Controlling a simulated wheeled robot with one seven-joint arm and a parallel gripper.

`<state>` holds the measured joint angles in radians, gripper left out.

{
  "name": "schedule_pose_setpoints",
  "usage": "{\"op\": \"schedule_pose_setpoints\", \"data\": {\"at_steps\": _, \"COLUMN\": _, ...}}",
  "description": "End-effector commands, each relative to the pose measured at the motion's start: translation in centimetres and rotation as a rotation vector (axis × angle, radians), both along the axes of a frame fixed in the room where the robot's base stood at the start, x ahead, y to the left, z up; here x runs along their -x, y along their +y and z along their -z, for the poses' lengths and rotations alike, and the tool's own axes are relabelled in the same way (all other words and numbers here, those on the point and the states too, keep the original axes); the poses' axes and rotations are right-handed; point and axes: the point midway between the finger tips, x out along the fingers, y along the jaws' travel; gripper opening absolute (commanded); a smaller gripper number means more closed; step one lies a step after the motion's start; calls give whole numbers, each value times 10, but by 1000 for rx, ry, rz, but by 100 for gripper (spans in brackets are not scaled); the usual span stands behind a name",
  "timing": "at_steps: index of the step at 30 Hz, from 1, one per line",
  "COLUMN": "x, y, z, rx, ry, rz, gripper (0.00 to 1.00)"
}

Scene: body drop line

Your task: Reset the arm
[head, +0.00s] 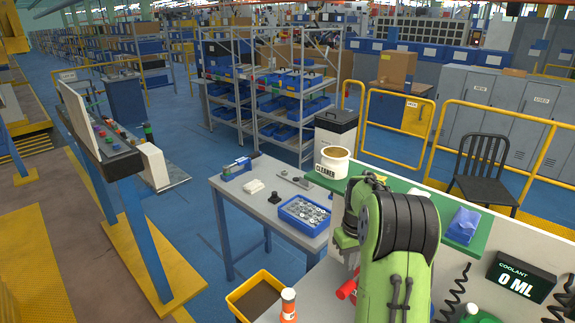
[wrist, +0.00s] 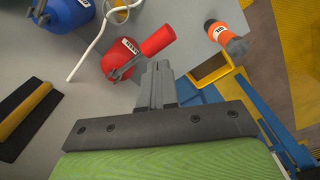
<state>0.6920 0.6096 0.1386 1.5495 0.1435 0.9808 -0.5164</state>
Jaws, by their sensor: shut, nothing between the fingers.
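My gripper (wrist: 158,82) shows in the wrist view with its two grey fingers together and nothing between them. It points down over a grey bench top (wrist: 130,20). A small red part (head: 346,289) shows beside the arm there.
An orange bottle (wrist: 228,40) with a white label stands near a yellow bin (wrist: 212,70). A blue can (wrist: 68,14) and a black-and-yellow item (wrist: 28,118) are at left. A table with a blue parts tray (head: 304,215) stands ahead. A green shelf (head: 465,232) is at right.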

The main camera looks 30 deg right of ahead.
Motion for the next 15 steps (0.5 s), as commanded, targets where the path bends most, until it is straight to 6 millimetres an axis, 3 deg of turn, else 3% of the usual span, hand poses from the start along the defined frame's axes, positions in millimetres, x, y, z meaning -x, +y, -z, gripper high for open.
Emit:
{"op": "schedule_pose_setpoints", "data": {"at_steps": 4, "x": 0, "y": 4, "z": -3, "rx": 4, "ry": -4, "rz": -4, "gripper": 0}}
{"op": "schedule_pose_setpoints", "data": {"at_steps": 6, "x": -1, "y": 19, "z": -15, "rx": 22, "ry": -21, "rz": -18, "gripper": 0}}
{"op": "schedule_pose_setpoints", "data": {"at_steps": 8, "x": 2, "y": 43, "z": -33, "rx": 49, "ry": -49, "rz": -38, "gripper": 0}}
{"op": "schedule_pose_setpoints", "data": {"at_steps": 10, "x": 13, "y": 80, "z": -55, "rx": 82, "ry": -93, "rz": -64, "gripper": 0}}
{"op": "schedule_pose_setpoints", "data": {"at_steps": 15, "x": 64, "y": 164, "z": -86, "rx": 126, "ry": -220, "rz": -108, "gripper": 0}}
